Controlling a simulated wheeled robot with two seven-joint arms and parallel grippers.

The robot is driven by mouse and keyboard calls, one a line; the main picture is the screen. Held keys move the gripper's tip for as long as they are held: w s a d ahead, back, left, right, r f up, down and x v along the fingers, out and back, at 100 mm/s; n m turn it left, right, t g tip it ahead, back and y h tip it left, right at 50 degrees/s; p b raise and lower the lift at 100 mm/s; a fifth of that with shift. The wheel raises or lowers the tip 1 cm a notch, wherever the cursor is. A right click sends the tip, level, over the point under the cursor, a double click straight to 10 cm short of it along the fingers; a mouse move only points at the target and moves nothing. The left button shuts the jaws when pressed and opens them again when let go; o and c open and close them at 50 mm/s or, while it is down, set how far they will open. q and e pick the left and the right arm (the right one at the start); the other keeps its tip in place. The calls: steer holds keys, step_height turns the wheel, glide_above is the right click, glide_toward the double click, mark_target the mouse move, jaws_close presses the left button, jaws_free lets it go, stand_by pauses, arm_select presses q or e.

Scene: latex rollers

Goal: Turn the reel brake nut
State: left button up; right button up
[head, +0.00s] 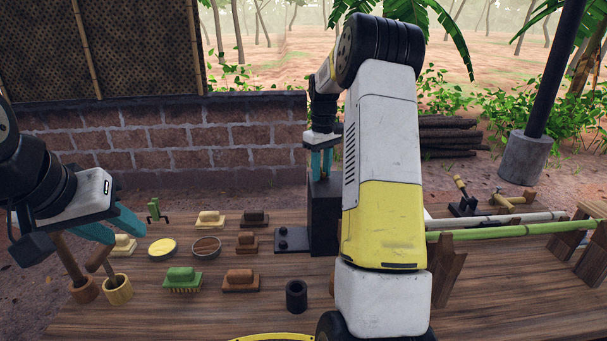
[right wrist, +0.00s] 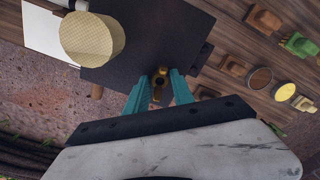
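The brass-coloured reel brake nut (right wrist: 159,86) shows in the right wrist view on top of a dark box-shaped stand (right wrist: 130,60). My right gripper (right wrist: 161,78) points down at it, with one teal finger on each side and a small gap showing at both sides. I cannot tell how far down the fingers reach. In the head view the right gripper (head: 321,172) is over the dark stand (head: 324,215); the nut is not visible there. A tan, mesh-patterned cylinder (right wrist: 92,38) lies beside the nut. My left gripper (head: 112,228) is open and empty over the table's left side.
The wooden table (head: 200,318) holds several brushes, including a green one (head: 183,279), a yellow-filled dish (head: 162,247) and a dark cup (head: 296,296). A green pole (head: 510,229) runs along the right. My right arm hides the table's middle.

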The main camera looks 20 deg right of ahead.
steer(key=shift+o, duration=1.3)
step_height(320, 180, up, 8)
